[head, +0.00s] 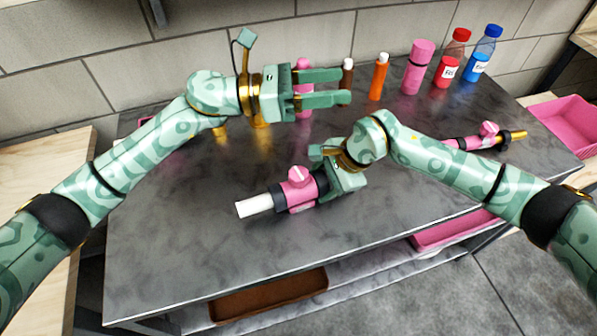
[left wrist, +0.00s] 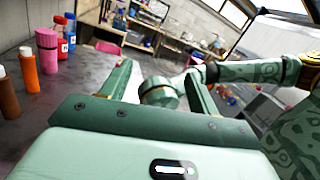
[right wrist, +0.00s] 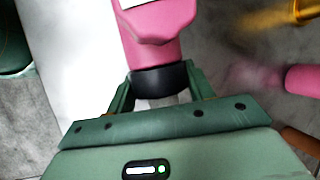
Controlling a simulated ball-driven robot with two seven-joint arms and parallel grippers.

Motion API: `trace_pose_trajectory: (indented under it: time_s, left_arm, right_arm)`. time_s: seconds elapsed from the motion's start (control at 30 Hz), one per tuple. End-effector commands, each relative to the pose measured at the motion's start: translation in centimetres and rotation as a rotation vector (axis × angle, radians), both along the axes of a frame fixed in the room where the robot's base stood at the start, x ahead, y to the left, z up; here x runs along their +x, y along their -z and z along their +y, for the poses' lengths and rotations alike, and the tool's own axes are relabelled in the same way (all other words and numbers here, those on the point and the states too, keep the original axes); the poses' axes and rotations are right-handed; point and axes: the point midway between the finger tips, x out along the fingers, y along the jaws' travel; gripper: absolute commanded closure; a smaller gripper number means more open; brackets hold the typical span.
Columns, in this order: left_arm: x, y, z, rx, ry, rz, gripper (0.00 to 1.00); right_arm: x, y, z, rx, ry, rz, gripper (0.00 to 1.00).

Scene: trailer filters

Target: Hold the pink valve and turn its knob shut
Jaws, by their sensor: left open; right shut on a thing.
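A pink valve (head: 302,195) with black collars and a white pipe end points left over the front middle of the grey table. Its round pink knob (head: 298,175), marked with a white stripe, faces up. My right gripper (head: 325,182) is shut on the valve's right end; in the right wrist view its fingers (right wrist: 158,88) close around the black collar (right wrist: 160,79). Whether the valve touches the table is unclear. My left gripper (head: 345,87) is open and empty, higher and farther back, fingers pointing right. Its two fingers also show in the left wrist view (left wrist: 160,72).
Another pink valve (head: 470,142) with a gold end lies at right, partly behind my right arm. Orange (head: 379,76), pink (head: 417,66), red (head: 451,58) and blue (head: 483,52) bottles line the back. A pink bin (head: 565,120) is right. The front left tabletop is clear.

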Motion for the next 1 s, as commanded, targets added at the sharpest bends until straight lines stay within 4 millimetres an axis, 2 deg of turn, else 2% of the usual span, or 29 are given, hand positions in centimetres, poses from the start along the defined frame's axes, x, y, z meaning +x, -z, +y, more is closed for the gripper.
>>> trace_pose_trajectory:
  time_s: [0.03,0.2,0.37,0.5,0.6,0.7,0.8,0.9,1.0]
  left_arm:
    - [-1.6,1.1,0.1,-0.076,-0.001,0.146,0.39]
    - [-5.9,3.3,1.8,-0.348,-0.012,0.676,0.39]
    - [-8.4,6.2,4.2,-0.648,-0.028,1.243,0.39]
    - [-9.9,10.6,6.5,-0.973,-0.039,1.778,0.39]
    - [-11.2,13.9,7.9,-1.204,-0.041,2.087,0.39]
    - [-12.5,16.6,9.1,-1.394,-0.038,2.296,0.39]
    - [-13.6,18.3,9.8,-1.524,-0.032,2.416,0.39]
    - [-13.7,19.0,10.0,-1.587,-0.026,2.469,0.39]
    - [-12.8,19.1,9.5,-1.601,-0.022,2.48,0.39]
  right_arm:
    - [0.0,0.0,0.0,-0.001,0.001,0.001,0.79]
    - [0.0,0.0,0.0,-0.001,0.001,0.001,0.79]
    - [0.0,0.0,0.0,-0.001,0.0,0.0,0.79]
    - [0.0,0.0,0.0,-0.001,0.0,0.0,0.79]
    - [0.0,0.0,0.0,-0.001,0.0,0.0,0.79]
    - [0.0,0.0,0.0,-0.001,0.0,0.0,0.79]
    - [0.0,0.0,0.0,0.0,0.0,0.001,0.79]
    - [0.0,0.0,0.0,0.0,0.0,0.0,0.79]
    - [0.0,0.0,0.0,0.0,0.0,0.0,0.79]
